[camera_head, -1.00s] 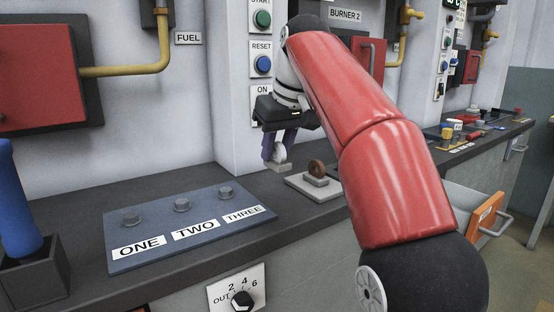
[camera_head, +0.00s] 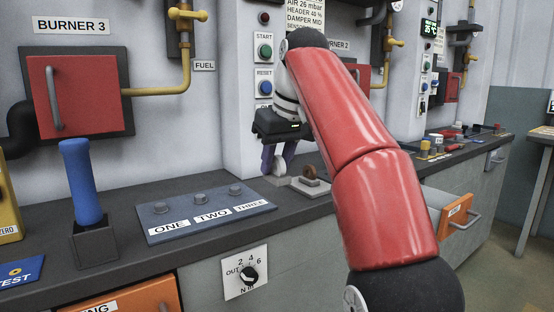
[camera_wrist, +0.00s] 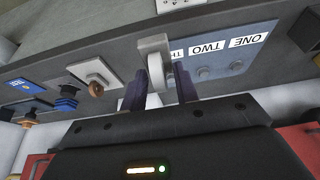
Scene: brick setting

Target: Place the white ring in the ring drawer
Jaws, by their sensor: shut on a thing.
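The white ring (camera_head: 280,166) is between the purple fingers of my gripper (camera_head: 279,160), above the counter next to the column. In the wrist view, my gripper (camera_wrist: 160,84) is shut on the white ring (camera_wrist: 156,68), and a pale block (camera_wrist: 153,42) shows at the ring's far side. I cannot tell whether the ring touches that block. An orange drawer front (camera_head: 135,298) shows at the lower left edge; its label is cut off, with "NG" readable. A second orange-fronted drawer (camera_head: 458,210) stands open at the right.
A blue panel marked ONE, TWO, THREE (camera_head: 190,210) and a blue lever (camera_head: 82,180) are to the left. A dial (camera_head: 247,273) is on the counter front. My red arm hides some counter.

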